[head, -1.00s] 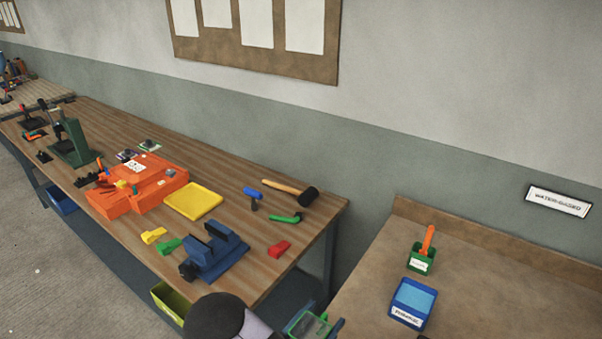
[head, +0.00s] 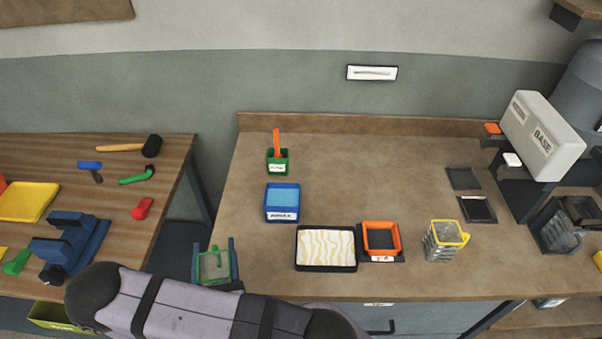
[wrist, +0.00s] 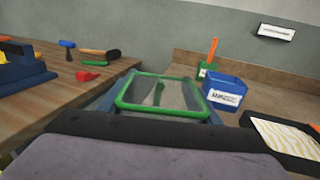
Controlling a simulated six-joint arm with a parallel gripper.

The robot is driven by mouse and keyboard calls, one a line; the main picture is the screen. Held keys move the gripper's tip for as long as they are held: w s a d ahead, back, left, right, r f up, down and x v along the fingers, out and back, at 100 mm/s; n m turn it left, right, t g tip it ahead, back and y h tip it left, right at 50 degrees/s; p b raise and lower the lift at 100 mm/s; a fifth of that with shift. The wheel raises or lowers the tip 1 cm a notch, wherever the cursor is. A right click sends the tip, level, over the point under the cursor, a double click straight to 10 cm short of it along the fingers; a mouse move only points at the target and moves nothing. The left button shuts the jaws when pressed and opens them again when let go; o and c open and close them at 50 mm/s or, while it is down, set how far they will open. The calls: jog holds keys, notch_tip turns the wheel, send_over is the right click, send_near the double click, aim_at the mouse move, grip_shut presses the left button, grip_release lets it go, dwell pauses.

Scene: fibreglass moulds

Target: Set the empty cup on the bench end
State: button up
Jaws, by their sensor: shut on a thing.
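My gripper (head: 215,262) is shut on a see-through cup with a green rim (head: 213,267), its blue fingers on either side of it. In the wrist view the cup (wrist: 157,93) is upright between the fingers, with its open mouth showing; a green strip shows inside or through its wall, and I see no clear filling. The cup is at the gap between the wooden bench (head: 150,190) on the left and the brown bench (head: 340,185) on the right, near the brown bench's left edge. I cannot tell its exact height.
The brown bench bears a green pot with an orange handle (head: 277,162), a blue tub (head: 282,203), a patterned tray (head: 326,248), an orange frame (head: 381,240) and a yellow-rimmed cup (head: 441,241). The wooden bench's right end has a mallet (head: 150,146) and a red piece (head: 142,209).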

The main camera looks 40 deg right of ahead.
jog(key=w+d+r+m+g+h+b, duration=0.1)
jog(key=d+r+m+g+h+b, duration=0.15)
jog(key=d, duration=0.35)
jog(key=d+r+m+g+h+b, duration=0.1)
jog(key=d+m+g+h+b, duration=0.15)
jog(key=d, duration=0.25)
jog(key=s+d+r+m+g+h+b, duration=0.25)
jog(key=s+d+m+g, duration=0.2)
jog(key=d+g, duration=0.4)
jog(key=s+d+r+m+g+h+b, duration=0.1)
jog(key=s+d+r+m+g+b, duration=0.3)
jog(key=d, duration=0.7)
jog(key=s+d+f+m+g+p, duration=0.1)
jog(key=s+d+g+p, duration=0.1)
jog(key=s+d, duration=0.7)
jog(key=s+d+m+g+y+p, duration=0.1)
jog(key=s+d, duration=0.3)
jog(key=d, duration=0.9)
jog(key=s+d+f+m+g+p, duration=0.1)
jog(key=s+d+g+p, duration=0.1)
jog(key=s+d, duration=0.7)
notch_tip(320, 180, down, 6)
jog(key=w+d+p, duration=0.1)
jog(key=w+d, duration=0.1)
jog(key=shift+w+p, duration=0.2)
jog(key=shift+p, duration=0.15)
jog(key=shift+f, duration=0.1)
jog(key=shift+f+p, duration=0.65)
jog(key=shift+f, duration=1.3)
